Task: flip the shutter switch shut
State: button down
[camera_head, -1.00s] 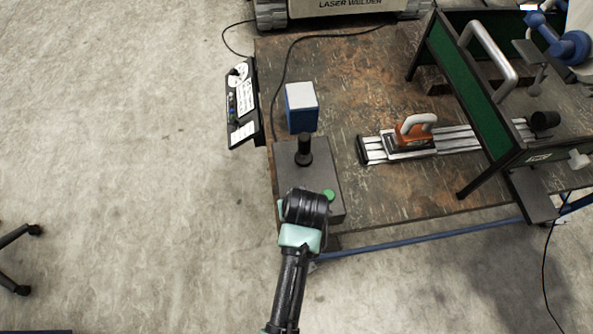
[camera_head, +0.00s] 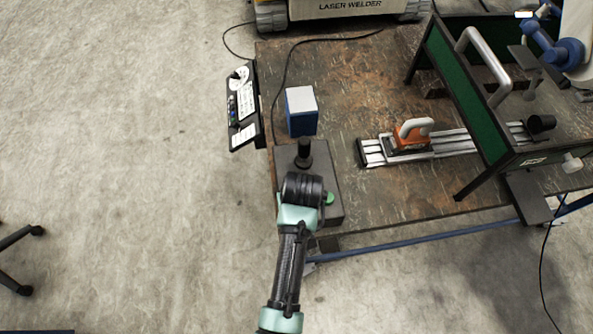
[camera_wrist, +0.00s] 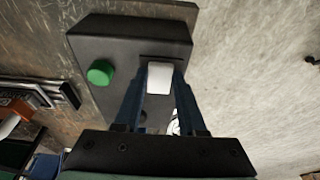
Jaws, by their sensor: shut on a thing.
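A small white switch (camera_wrist: 159,78) stands on the top of a dark box (camera_wrist: 105,40), beside a thin dark slot. A round green button (camera_wrist: 100,72) is on the same box, left of the switch. My gripper (camera_wrist: 160,71) has its two blue fingers on either side of the white switch and is shut on it. The head view shows the dark box (camera_head: 335,213) with its green button (camera_head: 329,198) at the table's front left corner. There my wrist hides the switch and my fingers.
An orange tool (camera_head: 409,138) sits on a metal rail to the right. A green-walled frame (camera_head: 464,92) stands farther right. A black panel (camera_head: 244,105) hangs off the table's left edge.

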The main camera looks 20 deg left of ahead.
jog(key=shift+w+a+r+g+h, duration=0.1)
jog(key=shift+w+a+g+h, duration=0.1)
jog(key=shift+g+h, duration=0.3)
jog(key=shift+w+a+r+g+h, duration=0.15)
jog(key=shift+g+h, duration=0.15)
jog(key=shift+g, duration=0.4)
jog(key=shift+d+f, duration=0.1)
jog(key=shift+c, duration=2.4)
grip_release()
jog(key=shift+p, duration=0.3)
notch_tip(320, 180, up, 13)
